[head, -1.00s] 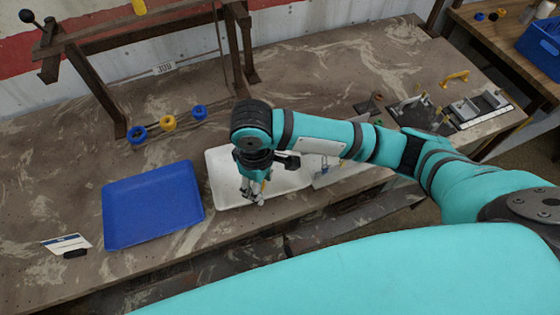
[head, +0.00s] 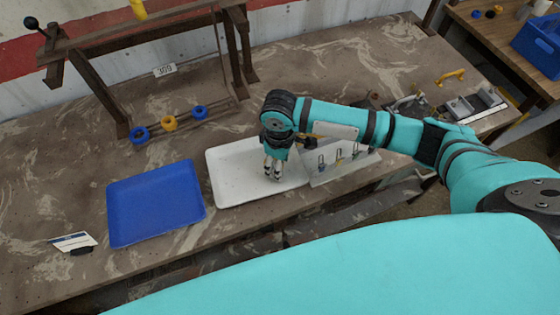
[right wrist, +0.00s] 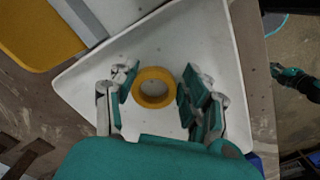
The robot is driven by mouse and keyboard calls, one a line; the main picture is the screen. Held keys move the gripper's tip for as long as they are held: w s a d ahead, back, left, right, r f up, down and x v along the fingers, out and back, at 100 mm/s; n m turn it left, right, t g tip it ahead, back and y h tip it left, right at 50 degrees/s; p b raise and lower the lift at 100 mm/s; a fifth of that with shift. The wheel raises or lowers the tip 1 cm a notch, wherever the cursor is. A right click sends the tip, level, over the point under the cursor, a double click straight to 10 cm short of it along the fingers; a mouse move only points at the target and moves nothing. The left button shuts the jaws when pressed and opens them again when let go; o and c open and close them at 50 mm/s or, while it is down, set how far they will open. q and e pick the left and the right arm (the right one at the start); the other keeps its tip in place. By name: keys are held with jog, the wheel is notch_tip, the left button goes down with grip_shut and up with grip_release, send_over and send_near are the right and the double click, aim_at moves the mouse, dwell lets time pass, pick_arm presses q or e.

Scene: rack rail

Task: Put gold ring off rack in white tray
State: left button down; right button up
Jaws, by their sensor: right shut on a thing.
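My right gripper (head: 272,177) points down over the white tray (head: 228,180). In the right wrist view the right gripper (right wrist: 154,92) is shut on a gold ring (right wrist: 154,102), with the white tray (right wrist: 215,45) behind it. I cannot tell whether the ring touches the tray. Another gold ring (head: 168,123) sits on the rack rail between two blue rings, (head: 139,135) and (head: 199,112). A small teal and dark gripper, apparently my left gripper (right wrist: 306,84), shows at the right edge of the wrist view; its fingers are too small to read.
A blue tray (head: 155,203) lies left of the white tray. The dark rack frame (head: 232,50) stands at the back left. Metal fixtures (head: 475,105) sit at the bench's right end.

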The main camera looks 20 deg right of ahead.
jog(key=o, duration=1.2)
jog(key=shift+f, duration=0.1)
jog(key=shift+c, duration=0.2)
notch_tip(320, 180, up, 12)
jog(key=b, duration=0.1)
jog(key=shift+b, duration=0.35)
jog(key=shift+a, duration=0.1)
